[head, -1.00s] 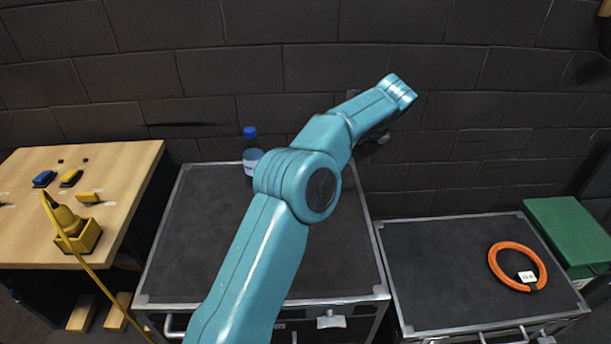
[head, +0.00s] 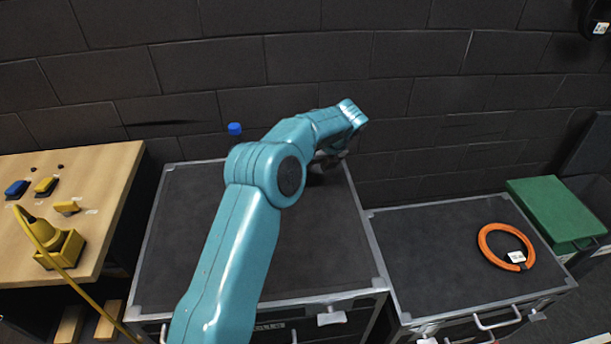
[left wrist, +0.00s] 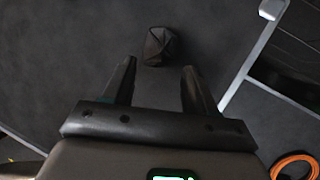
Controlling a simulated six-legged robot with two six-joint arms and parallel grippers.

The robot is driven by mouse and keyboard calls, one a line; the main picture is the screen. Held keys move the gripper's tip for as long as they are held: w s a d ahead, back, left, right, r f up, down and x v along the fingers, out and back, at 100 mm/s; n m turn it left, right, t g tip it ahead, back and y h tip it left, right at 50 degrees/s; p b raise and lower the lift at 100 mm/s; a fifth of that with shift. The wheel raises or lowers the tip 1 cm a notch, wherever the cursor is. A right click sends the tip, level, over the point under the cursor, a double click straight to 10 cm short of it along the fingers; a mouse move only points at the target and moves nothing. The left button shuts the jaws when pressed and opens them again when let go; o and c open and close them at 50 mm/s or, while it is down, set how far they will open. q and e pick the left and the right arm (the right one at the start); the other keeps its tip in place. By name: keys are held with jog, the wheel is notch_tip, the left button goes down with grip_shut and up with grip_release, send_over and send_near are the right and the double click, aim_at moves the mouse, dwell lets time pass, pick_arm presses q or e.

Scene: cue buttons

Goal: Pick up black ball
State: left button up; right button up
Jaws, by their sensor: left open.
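The black ball (left wrist: 161,46) shows in the left wrist view as a dark, faceted, rounded lump on the dark case top (left wrist: 80,45). It lies just beyond the fingertips of my left gripper (left wrist: 159,67), roughly centred between them. The left gripper is open, with nothing between its fingers. In the head view the left gripper (head: 325,161) is a dark shape near the back right of the middle case (head: 310,235), partly hidden by my teal arm. I cannot make out the ball in the head view. My right gripper is not in view.
A blue-capped bottle (head: 235,129) stands behind my arm. A wooden table (head: 110,185) at the left holds a yellow device (head: 60,245) with a cable and several buttons. An orange ring (head: 482,240) lies on the right case (head: 425,265), beside a green box (head: 555,210).

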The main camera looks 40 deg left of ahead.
aim_at(310, 173)
pick_arm(q)
jog(key=p+x, duration=0.1)
jog(key=x, duration=0.3)
jog(key=shift+a+f, duration=0.25)
jog(key=shift+f, duration=0.35)
jog(key=shift+c, duration=0.4)
jog(key=shift+a, duration=0.1)
jog(key=c, duration=0.6)
jog(key=shift+r, duration=0.1)
